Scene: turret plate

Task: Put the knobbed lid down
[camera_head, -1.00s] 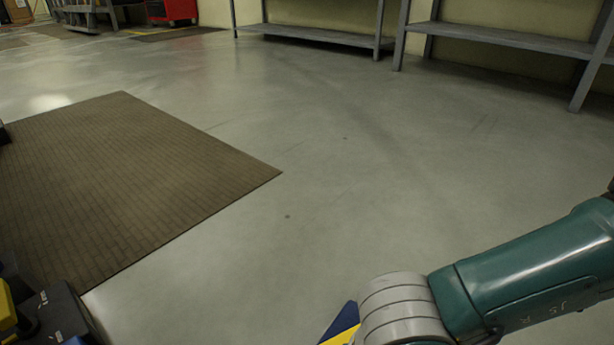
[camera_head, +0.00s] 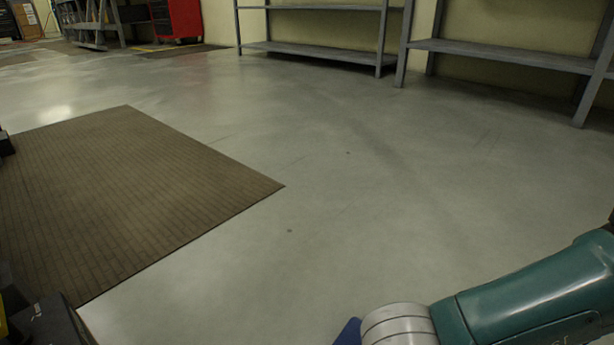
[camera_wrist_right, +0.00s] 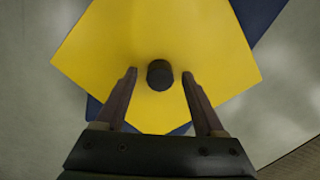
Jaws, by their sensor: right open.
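The yellow square lid (camera_wrist_right: 215,45) with its dark round knob (camera_wrist_right: 160,75) fills the middle of the right wrist view. A blue surface (camera_wrist_right: 258,14) shows beyond the lid's edges, and a blue corner (camera_head: 348,333) shows at the bottom of the head view. My right gripper (camera_wrist_right: 160,76) is open, with one finger on each side of the knob and a gap on both sides. Whether the lid rests flat on the blue part cannot be told. The lid is not visible in the head view now. My left gripper is not in view.
Dark equipment (camera_head: 50,325) sits at the lower left of the head view. A brown mat (camera_head: 110,200) lies on the left. Grey shelves (camera_head: 500,55) and a red cabinet (camera_head: 178,18) stand at the back. The grey floor between is clear.

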